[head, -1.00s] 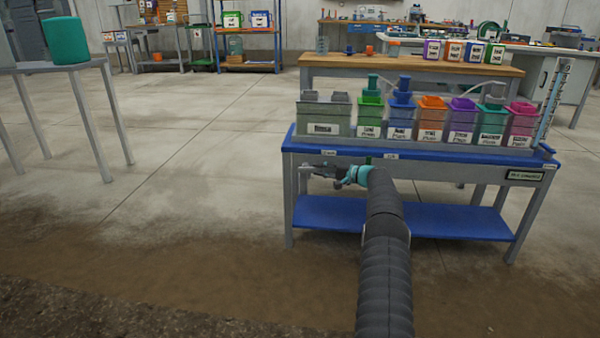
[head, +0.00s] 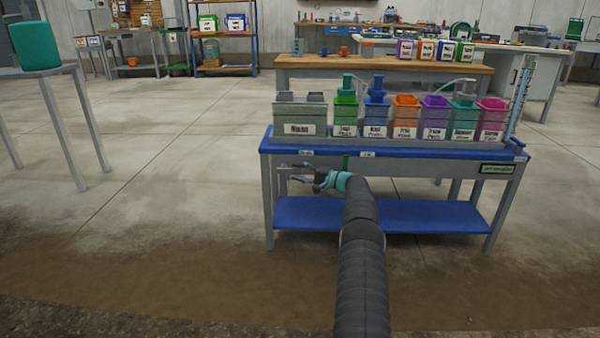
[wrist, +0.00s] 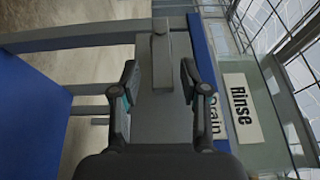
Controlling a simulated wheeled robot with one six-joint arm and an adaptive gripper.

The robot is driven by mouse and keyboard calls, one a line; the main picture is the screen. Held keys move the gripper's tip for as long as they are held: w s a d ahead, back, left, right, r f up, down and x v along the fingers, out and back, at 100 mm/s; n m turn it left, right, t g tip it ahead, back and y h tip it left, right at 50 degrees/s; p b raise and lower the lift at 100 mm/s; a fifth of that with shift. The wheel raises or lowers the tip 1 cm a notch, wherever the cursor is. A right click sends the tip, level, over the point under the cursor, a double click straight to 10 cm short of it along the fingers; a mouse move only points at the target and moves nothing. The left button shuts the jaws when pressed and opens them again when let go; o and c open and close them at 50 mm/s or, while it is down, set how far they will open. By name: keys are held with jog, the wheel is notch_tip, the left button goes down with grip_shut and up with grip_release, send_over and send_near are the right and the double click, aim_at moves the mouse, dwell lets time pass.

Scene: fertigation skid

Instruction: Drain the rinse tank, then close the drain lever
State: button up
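The rinse tank (head: 300,118) is a grey-green box with a white label at the left end of the blue-topped bench. Its Rinse label (wrist: 242,108) and part of its wall show at the right in the wrist view. The Drain label (head: 306,153) is on the bench edge below the tank. A grey bar with a round pivot, seemingly the drain lever (wrist: 162,62), shows ahead of my gripper. My gripper (wrist: 158,84) is open, with one finger on each side of the lever and visible gaps. In the head view my gripper (head: 306,172) is under the bench's front left edge.
Several coloured, labelled tanks (head: 437,117) stand in a row right of the rinse tank. A blue lower shelf (head: 420,216) spans the bench below my arm. A small table with a teal cylinder (head: 36,46) stands at left. The floor between is clear.

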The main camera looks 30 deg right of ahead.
jog(key=shift+a, duration=0.1)
jog(key=v, duration=1.2)
dwell(6.7)
